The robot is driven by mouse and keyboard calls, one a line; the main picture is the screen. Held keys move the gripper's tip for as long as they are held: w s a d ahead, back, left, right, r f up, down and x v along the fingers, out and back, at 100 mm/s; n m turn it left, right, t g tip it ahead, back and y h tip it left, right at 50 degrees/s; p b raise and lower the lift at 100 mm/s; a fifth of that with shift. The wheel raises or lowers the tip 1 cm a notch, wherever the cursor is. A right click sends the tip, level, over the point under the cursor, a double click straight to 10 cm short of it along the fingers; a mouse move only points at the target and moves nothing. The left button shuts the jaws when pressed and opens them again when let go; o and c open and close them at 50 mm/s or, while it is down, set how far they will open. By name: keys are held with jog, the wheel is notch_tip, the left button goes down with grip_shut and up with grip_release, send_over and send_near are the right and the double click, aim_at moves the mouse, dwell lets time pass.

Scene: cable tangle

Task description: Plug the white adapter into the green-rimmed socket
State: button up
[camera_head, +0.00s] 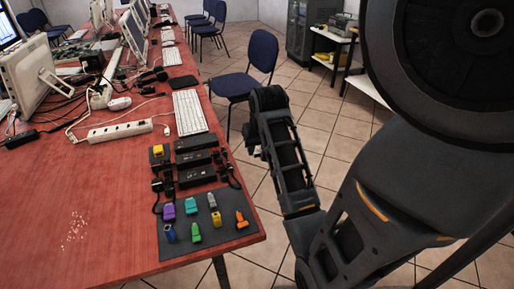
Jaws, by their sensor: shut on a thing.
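A dark mat (232,239) lies at the table's near end with several small coloured plugs on it. A pale grey-white piece (212,201) stands at the mat's back; I cannot tell if it is the white adapter. Black socket boxes (196,159) stand in a row behind the mat. No green rim can be made out on them. A yellow plug (158,150) is at the left of the far box. My arm rises at the right of the table, and its fingers are not distinguishable, so whatever they hold is hidden.
Black cables (224,170) lie beside the boxes, close to the table's right edge. A white power strip (120,131), keyboard (189,112) and monitors crowd the back. A blue chair (245,75) stands beyond the right edge.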

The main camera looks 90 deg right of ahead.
grip_shut()
jog(key=w+d+m+t+h+p, duration=0.3)
jog(key=w+d+m, duration=0.6)
jog(key=m, duration=0.9)
jog(key=w+d+m+t+h+p, duration=0.15)
jog(key=w+d+m+h, duration=0.55)
jog(key=m, duration=1)
jog(key=shift+g+y, duration=0.45)
jog(key=shift+y, duration=0.35)
jog(key=shift+w+d+f, duration=0.15)
jog(key=shift+w+f, duration=0.4)
jog(key=shift+f, duration=0.35)
jog(key=shift+w+d+f, duration=0.1)
jog(key=shift+w+f, duration=0.4)
jog(key=shift+f, duration=0.4)
jog(key=shift+w+d+f, duration=0.15)
jog(key=shift+w+f, duration=0.4)
jog(key=shift+f, duration=0.35)
